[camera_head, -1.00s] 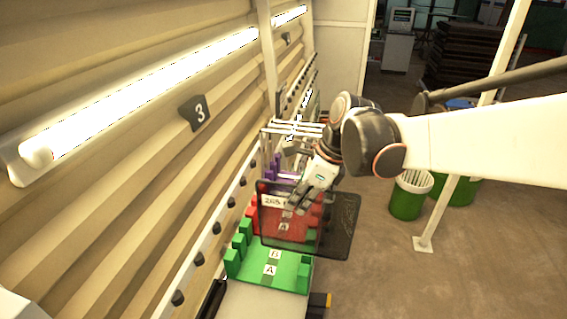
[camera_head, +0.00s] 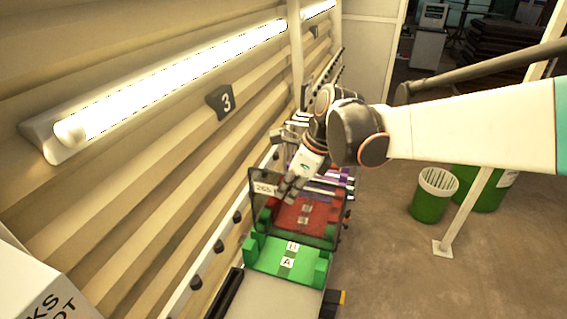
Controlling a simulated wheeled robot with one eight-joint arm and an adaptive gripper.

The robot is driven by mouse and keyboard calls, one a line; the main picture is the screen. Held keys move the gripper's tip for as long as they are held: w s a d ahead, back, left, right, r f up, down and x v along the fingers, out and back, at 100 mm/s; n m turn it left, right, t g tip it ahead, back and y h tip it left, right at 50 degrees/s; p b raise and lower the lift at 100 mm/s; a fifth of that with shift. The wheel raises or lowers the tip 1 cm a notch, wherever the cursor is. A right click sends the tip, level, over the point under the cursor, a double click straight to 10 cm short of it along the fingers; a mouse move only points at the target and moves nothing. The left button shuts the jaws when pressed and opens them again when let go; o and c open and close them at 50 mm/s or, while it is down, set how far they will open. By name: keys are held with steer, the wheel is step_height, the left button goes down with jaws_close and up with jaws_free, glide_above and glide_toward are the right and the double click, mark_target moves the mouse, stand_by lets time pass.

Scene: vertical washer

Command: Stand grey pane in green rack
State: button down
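The grey pane (camera_head: 263,213) is a dark, see-through sheet with a white label at its upper left. It stands roughly upright across the far side of the green rack (camera_head: 278,262). The rack has green posts along both sides and tags B and A down its middle. My gripper (camera_head: 288,193) is at the pane's upper edge and appears shut on it. I cannot tell whether the pane's lower edge touches the rack or hangs just above it.
A red rack (camera_head: 303,214) shows through the pane, with purple parts (camera_head: 338,172) behind it. A ribbed wall with a bright lamp (camera_head: 180,75) runs along the left. Green bins (camera_head: 432,196) and a white post (camera_head: 463,211) stand on the right, with open floor around them.

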mark_target(281, 218)
steer(key=shift+w+a+f, duration=0.1)
steer(key=shift+w+a, duration=0.05)
steer(key=shift+a, duration=0.25)
steer(key=shift+w+a+f, duration=0.1)
steer(key=shift+w+a, duration=0.05)
steer(key=shift+a, duration=0.25)
steer(key=shift+s+a, duration=0.1)
steer(key=shift+s, duration=0.05)
steer(key=shift+f+b, duration=0.25)
steer(key=shift+b, duration=0.2)
steer(key=shift+w+f+b, duration=0.2)
steer(key=shift+f+b, duration=2.8)
steer(key=shift+f, duration=0.9)
steer(key=shift+f+b, duration=0.7)
steer(key=shift+f, duration=0.15)
stand_by(0.3)
steer(key=c, duration=1.7)
jaws_free()
